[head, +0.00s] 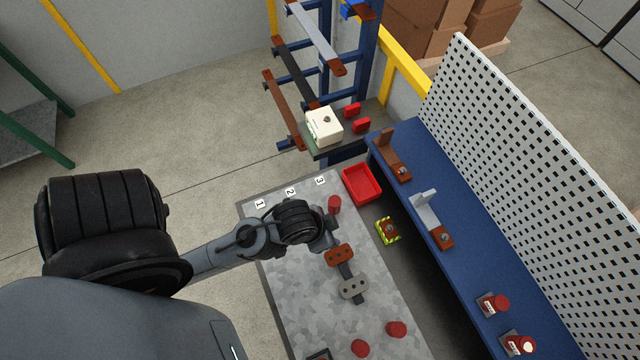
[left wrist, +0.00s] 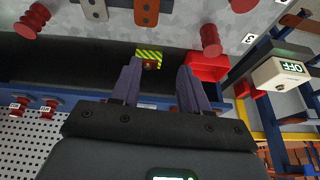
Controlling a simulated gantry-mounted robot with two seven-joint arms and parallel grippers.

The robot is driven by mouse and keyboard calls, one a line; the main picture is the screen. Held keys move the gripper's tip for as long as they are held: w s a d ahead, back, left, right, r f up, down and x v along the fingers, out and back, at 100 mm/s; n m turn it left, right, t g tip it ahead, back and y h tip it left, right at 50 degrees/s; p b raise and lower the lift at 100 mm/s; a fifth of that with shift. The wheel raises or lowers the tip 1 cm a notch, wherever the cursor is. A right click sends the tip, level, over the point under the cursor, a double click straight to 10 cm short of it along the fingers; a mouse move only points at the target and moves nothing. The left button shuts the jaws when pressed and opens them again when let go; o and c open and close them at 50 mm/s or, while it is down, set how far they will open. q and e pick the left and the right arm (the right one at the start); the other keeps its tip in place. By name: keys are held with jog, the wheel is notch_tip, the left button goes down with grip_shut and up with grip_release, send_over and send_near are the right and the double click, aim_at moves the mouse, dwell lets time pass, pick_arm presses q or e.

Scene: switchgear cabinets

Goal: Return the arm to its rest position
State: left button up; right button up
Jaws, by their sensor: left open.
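My left arm comes in from the left of the head view and reaches over the grey speckled panel (head: 285,290). My left gripper shows in the left wrist view (left wrist: 158,82), with its two dark fingers spread apart and nothing between them. In the head view the wrist hides much of it. A brown drilled plate (head: 339,255) and a grey drilled plate (head: 354,289) lie on the panel by the wrist. Red ribbed posts (head: 334,204) (head: 396,329) stand on it. My right gripper is in neither view.
A red tray (head: 362,184) and a yellow-green striped block (head: 388,230) lie beyond the panel. A cream switch box (head: 324,126) stands by the blue busbar frame (head: 365,60). A blue bench (head: 480,255) with a perforated board (head: 530,150) runs along the right. Open floor (head: 200,130) lies left.

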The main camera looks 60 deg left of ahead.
pick_arm(q)
jog(key=shift+s+a+r+g, duration=0.1)
jog(key=shift+s+g, duration=0.15)
jog(key=shift+s, duration=0.3)
jog(key=shift+s+a+r+g, duration=0.1)
jog(key=shift+s+g, duration=0.15)
jog(key=shift+s, duration=0.3)
jog(key=shift+r, duration=0.1)
notch_tip(320, 180, up, 7)
jog(key=p, duration=0.7)
